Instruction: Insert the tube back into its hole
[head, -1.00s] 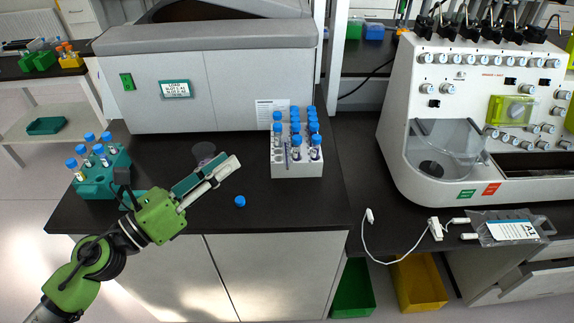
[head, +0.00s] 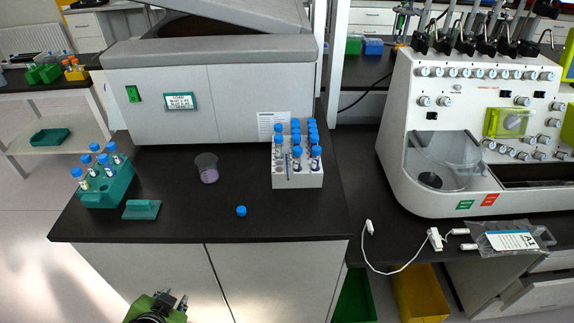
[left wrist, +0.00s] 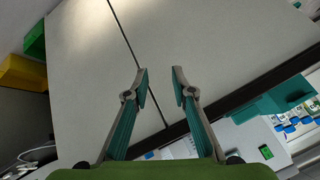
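A white rack (head: 298,177) stands on the black bench, holding several blue-capped tubes (head: 297,158). Empty holes show at its front left, beside what looks like a slim uncapped tube (head: 288,167). A teal rack (head: 112,188) at the bench's left holds several more blue-capped tubes. Which tube the task means I cannot tell. A loose blue cap (head: 241,211) lies on the bench. My left gripper (head: 171,299) is low in front of the bench cabinet, away from both racks. In the left wrist view its fingers (left wrist: 159,75) are apart with nothing between them. My right gripper is out of view.
A purple-based clear cup (head: 207,168) and a teal block (head: 142,210) are on the bench. A large grey machine (head: 205,95) stands behind them. A white processor (head: 440,150) is at the right, with a cable and bag before it. The front middle bench is mostly clear.

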